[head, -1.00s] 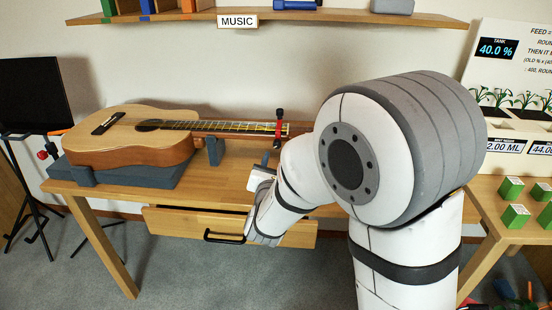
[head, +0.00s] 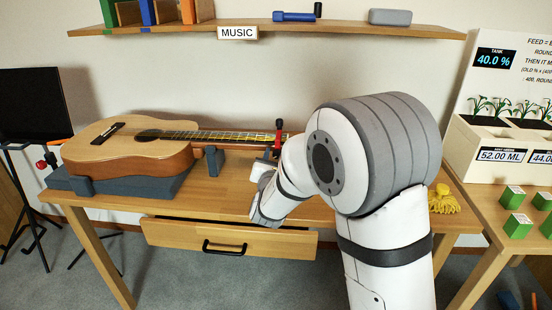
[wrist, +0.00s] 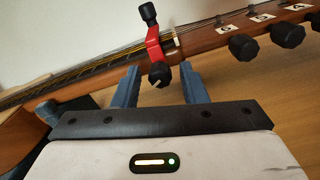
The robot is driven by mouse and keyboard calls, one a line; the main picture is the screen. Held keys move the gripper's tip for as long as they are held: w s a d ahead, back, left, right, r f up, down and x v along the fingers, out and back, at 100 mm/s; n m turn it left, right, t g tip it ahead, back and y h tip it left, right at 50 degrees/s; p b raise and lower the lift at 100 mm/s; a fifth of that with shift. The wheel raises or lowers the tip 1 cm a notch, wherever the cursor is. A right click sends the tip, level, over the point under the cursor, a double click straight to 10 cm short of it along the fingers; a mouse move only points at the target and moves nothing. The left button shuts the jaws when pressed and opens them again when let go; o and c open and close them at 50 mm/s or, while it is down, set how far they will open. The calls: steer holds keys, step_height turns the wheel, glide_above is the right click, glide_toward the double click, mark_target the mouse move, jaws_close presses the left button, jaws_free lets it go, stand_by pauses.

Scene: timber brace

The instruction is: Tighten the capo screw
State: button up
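The red capo (wrist: 153,45) is clamped across the guitar neck (wrist: 100,63). Its black screw knob (wrist: 159,75) with a white mark hangs below the neck, and another black end sticks up above. In the head view the capo (head: 279,136) stands near the right end of the neck. The guitar (head: 130,150) lies on its back on a dark cradle. My gripper (wrist: 159,78) is open, its two blue-grey fingers on either side of the screw knob with clear gaps. No finger visibly touches the knob. In the head view my arm largely hides the gripper.
Black tuning pegs (wrist: 287,35) stick out from the headstock just right of the fingers. A neck support (head: 214,161) stands on the wooden table left of the gripper. A yellow bundle (head: 443,202) lies right of my arm.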

jaws_close()
